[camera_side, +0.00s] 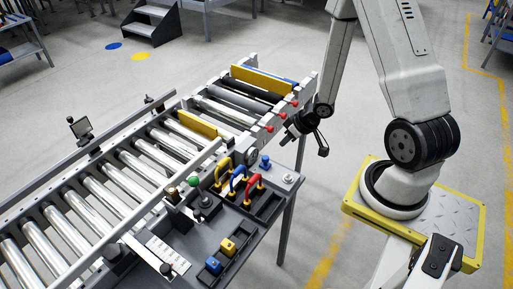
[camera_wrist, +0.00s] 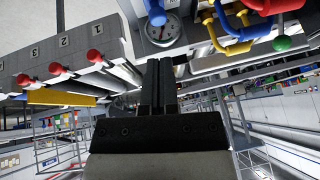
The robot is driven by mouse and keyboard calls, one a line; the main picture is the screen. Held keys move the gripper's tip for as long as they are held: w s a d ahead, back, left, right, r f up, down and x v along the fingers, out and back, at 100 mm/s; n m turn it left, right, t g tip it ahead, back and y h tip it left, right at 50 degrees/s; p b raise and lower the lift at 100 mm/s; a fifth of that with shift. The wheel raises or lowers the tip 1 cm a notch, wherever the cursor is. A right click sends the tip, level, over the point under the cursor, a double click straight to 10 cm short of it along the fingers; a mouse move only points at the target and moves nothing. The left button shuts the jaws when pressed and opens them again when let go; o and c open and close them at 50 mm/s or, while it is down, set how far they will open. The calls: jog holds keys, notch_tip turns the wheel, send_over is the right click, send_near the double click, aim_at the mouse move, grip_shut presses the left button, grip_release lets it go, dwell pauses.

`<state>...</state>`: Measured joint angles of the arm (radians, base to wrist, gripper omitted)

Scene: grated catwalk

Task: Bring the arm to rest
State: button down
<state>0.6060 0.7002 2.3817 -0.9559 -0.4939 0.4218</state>
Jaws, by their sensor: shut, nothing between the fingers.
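My gripper (camera_side: 318,138) hangs at the end of my arm, just off the right edge of the roller conveyor, close to the red knobs (camera_side: 281,115). In the wrist view my gripper (camera_wrist: 158,68) shows its two dark fingers together, with nothing between them. Its tips are near a round dial gauge (camera_wrist: 160,30), and I cannot tell how far apart they are. The arm is bent, with its forearm reaching down from above and its base on a yellow-edged plate (camera_side: 462,218).
A roller conveyor (camera_side: 88,185) runs diagonally on the left. A grey panel (camera_side: 205,232) beside it carries yellow, blue and red handles (camera_side: 237,180), a green ball knob (camera_side: 193,180), and a blue and a yellow block. Metal steps (camera_side: 152,22) stand behind. The floor between panel and base is clear.

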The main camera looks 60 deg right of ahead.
jog(key=s+a+r+g+h, duration=0.1)
jog(key=s+a+r+g, duration=0.2)
jog(key=a+r, duration=1)
jog(key=shift+a+r+n+h, duration=0.2)
jog(key=shift+r+n+h, duration=0.1)
jog(key=shift+r, duration=0.4)
dwell(2.8)
